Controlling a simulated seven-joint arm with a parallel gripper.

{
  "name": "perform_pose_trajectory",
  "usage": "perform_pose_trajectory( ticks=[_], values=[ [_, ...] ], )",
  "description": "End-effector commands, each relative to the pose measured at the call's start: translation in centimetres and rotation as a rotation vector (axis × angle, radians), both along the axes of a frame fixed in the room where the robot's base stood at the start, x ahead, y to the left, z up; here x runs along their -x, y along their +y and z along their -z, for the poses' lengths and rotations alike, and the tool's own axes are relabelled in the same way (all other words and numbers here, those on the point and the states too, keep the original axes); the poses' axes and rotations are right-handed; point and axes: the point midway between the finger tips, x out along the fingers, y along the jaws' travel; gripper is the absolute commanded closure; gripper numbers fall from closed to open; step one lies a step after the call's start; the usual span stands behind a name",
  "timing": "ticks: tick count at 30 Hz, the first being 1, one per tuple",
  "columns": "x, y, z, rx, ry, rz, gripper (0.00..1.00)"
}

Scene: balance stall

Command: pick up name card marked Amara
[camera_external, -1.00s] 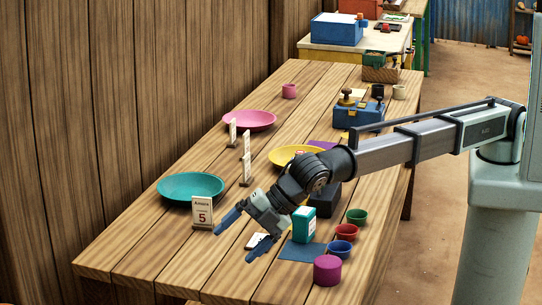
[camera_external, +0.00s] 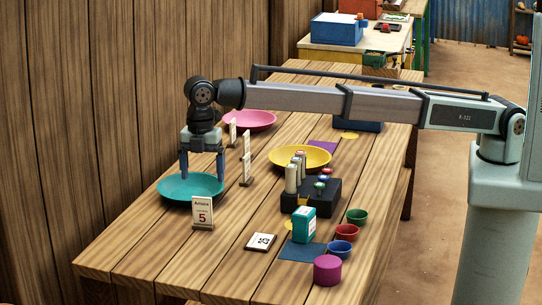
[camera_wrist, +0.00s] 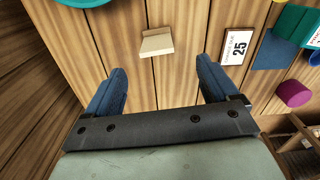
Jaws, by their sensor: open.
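The name card marked Amara (camera_external: 203,213), white with a red 5, stands upright in a pale wooden base at the front left of the table, just before the teal plate (camera_external: 165,194). In the wrist view, a pale block-like piece (camera_wrist: 157,42), seen from above, looks like this card and its base; its print is not readable there. My gripper (camera_external: 203,172) points down, open and empty, above the card in the picture. In the wrist view, my gripper (camera_wrist: 160,70) has the pale piece ahead of and between its fingertips, apart from both.
More upright cards (camera_external: 246,160) stand behind, near the pink plate (camera_external: 248,119) and yellow plate (camera_external: 318,158). A flat card (camera_external: 261,242), a teal box (camera_external: 303,225), a magenta pot (camera_external: 327,270) and small bowls (camera_external: 341,249) lie to the right. The table's front left is clear.

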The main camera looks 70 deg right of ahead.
Motion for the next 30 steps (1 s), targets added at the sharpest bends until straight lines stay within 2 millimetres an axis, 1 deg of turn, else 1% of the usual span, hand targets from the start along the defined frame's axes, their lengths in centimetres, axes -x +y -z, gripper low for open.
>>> perform_pose_trajectory(
  ticks=[5,12,15,20,23,30],
  values=[
    [0.1,0.0,2.5,0.001,0.0,0.0,0.13],
    [0.1,0.0,6.6,0.001,-0.001,0.0,0.13],
    [0.0,0.1,7.5,0.001,-0.002,0.0,0.13],
    [-0.1,0.1,8.1,0.0,-0.003,0.0,0.13],
    [-0.2,0.1,8.9,0.001,-0.002,0.0,0.13],
    [-0.5,0.2,12.0,0.001,-0.002,0.0,0.13]
  ],
)
